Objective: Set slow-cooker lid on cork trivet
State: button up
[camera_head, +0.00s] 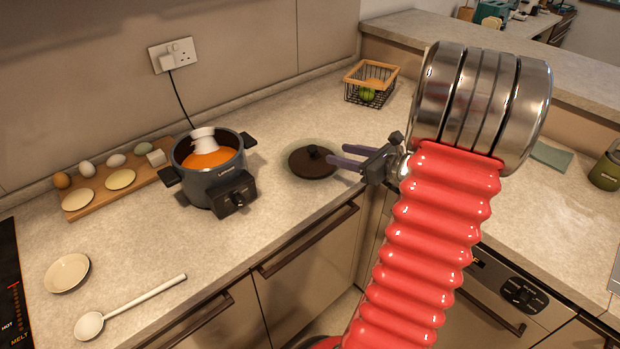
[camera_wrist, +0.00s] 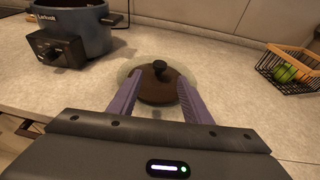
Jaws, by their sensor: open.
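The slow-cooker lid (camera_head: 300,164), round with a clear rim and a dark knob, lies over a dark brown disc, apparently the cork trivet (camera_head: 318,171), on the counter. The lid's knob (camera_wrist: 159,66) stands up in the wrist view, with the brown disc (camera_wrist: 152,92) showing beneath the glass. My gripper (camera_head: 338,156) is open, its purple fingers pointing at the lid from the right. In the wrist view my gripper's fingertips (camera_wrist: 160,78) lie either side of the lid's near part, and the knob is not gripped. The exact contact between lid and trivet cannot be told.
The grey slow cooker (camera_head: 207,182) stands left of the lid, uncovered, with orange contents and a white object inside. A wire basket (camera_head: 371,93) with green fruit stands behind. A wooden board (camera_head: 113,188) with eggs, a white spoon (camera_head: 130,306) and a small plate (camera_head: 67,273) lie farther left.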

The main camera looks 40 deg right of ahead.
jog(key=shift+a, duration=0.1)
jog(key=a+r+n+g+y, duration=0.25)
jog(key=a+n, duration=0.45)
jog(key=a, duration=0.5)
jog(key=a+r+n+g+y, duration=0.2)
jog(key=a+n+g, duration=0.35)
jog(key=a, duration=0.75)
jog(key=s+a+r+n+h, duration=0.2)
jog(key=s+a+n, duration=0.4)
jog(key=n, duration=0.5)
jog(key=s+a+r+n+h, duration=0.2)
jog(key=s+a+n+h, duration=0.2)
jog(key=s+a+n, duration=0.3)
jog(key=n, duration=0.4)
jog(key=shift+s+a+g, duration=0.2)
jog(key=shift+s+g, duration=0.15)
jog(key=shift+g, duration=0.05)
